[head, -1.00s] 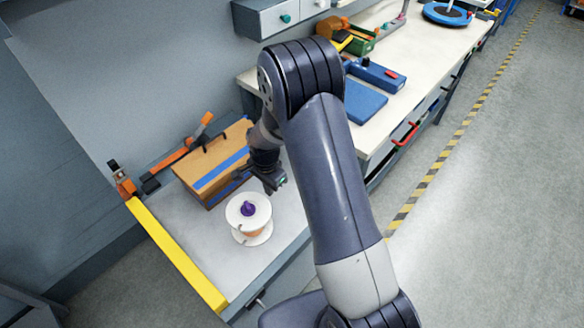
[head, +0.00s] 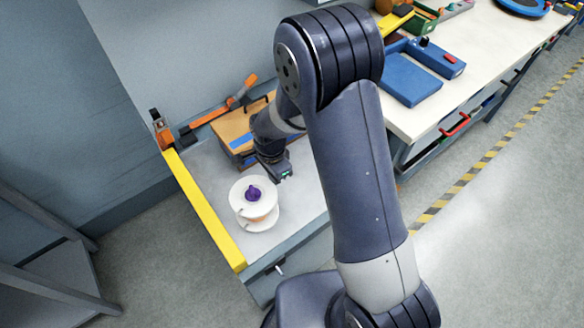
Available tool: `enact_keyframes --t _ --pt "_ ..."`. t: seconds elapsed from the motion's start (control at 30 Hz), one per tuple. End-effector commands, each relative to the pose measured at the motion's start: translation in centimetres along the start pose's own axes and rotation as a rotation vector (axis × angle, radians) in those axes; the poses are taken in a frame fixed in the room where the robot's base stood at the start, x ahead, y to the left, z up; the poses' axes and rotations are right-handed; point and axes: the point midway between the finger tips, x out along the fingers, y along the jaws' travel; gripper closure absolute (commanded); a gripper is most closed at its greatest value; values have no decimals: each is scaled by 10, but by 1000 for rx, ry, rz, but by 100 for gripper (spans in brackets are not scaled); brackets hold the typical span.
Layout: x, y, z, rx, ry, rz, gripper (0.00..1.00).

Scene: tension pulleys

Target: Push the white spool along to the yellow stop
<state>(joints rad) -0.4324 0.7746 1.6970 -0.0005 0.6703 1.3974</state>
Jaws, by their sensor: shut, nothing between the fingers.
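The white spool (head: 257,217) stands upright on the grey bench top, with a purple knob on its top flange and an orange band around its core. The yellow stop (head: 207,212) is a long bar along the bench's left edge, a short gap to the left of the spool. My gripper (head: 279,180) is low over the bench, just behind and to the right of the spool. It is shut and empty. Its fingertips are partly hidden, and I cannot tell whether they touch the spool.
Orange clamps (head: 235,97) lie at the back. A blue case (head: 412,85) sits on the white bench at right. Bare bench top lies around the spool.

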Motion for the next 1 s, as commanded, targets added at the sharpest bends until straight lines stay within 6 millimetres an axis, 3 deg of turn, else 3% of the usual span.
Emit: enact_keyframes --t 0.1,0.33,0.73,0.97,1.0 --pt "2 0 25 -5 -1 0 100" --pt "0 0 41 0 -1 0 100" --pt "0 0 38 2 0 0 100" --pt "1 3 7 4 0 0 100" --pt "-6 2 5 -2 0 -4 100"
